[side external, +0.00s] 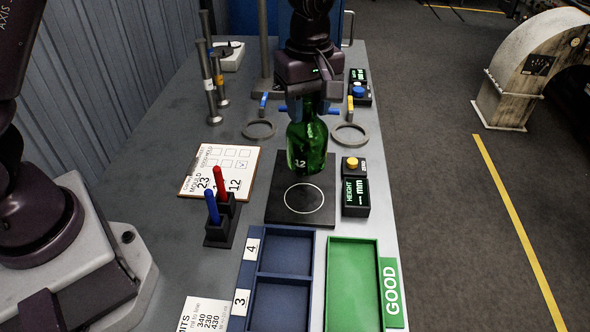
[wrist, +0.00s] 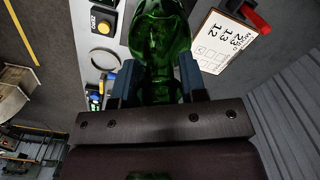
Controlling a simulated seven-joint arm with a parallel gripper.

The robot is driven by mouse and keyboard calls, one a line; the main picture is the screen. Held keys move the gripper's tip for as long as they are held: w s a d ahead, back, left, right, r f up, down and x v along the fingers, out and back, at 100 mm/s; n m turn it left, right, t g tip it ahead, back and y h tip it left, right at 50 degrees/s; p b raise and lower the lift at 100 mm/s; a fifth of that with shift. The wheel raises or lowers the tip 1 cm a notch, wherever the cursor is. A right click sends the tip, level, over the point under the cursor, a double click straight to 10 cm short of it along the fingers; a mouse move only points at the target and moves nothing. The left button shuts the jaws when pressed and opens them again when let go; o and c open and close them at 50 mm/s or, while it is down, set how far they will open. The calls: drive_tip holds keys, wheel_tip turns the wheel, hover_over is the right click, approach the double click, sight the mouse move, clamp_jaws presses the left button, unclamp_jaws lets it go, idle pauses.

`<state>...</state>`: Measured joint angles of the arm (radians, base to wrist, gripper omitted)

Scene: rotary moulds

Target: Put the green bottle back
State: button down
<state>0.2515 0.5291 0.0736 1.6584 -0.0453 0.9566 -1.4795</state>
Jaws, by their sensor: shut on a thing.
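The green bottle (side external: 307,146) is marked 12 and hangs upright in my gripper (side external: 308,108), which is shut on its neck. The bottle is over the back part of the black plate with a white circle (side external: 304,213) and looks a little above it. In the wrist view the bottle (wrist: 160,45) fills the middle between the two fingers of my gripper (wrist: 155,85). Two grey rings, the left ring (side external: 259,129) and the right ring (side external: 350,134), stand beside the bottle, both empty.
In front are a blue tray (side external: 284,276) labelled 3 and 4 and a green GOOD tray (side external: 352,290), both empty. A height display (side external: 355,193) stands right of the plate. Red and blue markers (side external: 221,200) stand left, beside a clipboard (side external: 220,170). Metal posts (side external: 210,85) stand behind.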

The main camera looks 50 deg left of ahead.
drive_tip(key=shift+d+r, duration=0.5)
drive_tip(key=shift+r, duration=0.05)
drive_tip(key=s+d+r+m, duration=0.4)
drive_tip(key=s+d+r, duration=0.2)
drive_tip(key=s+d, duration=0.5)
drive_tip(key=s+a+f+m, duration=0.1)
drive_tip(key=s+a+f, duration=0.15)
drive_tip(key=s, duration=0.65)
drive_tip(key=s+a+f+m, duration=0.1)
drive_tip(key=s+a, duration=0.3)
drive_tip(key=s, duration=0.4)
drive_tip(key=w+d+f, duration=0.9)
drive_tip(key=d+f, duration=0.1)
drive_tip(key=f, duration=0.3)
drive_tip(key=shift+w+f, duration=0.2)
drive_tip(key=shift+f, duration=0.25)
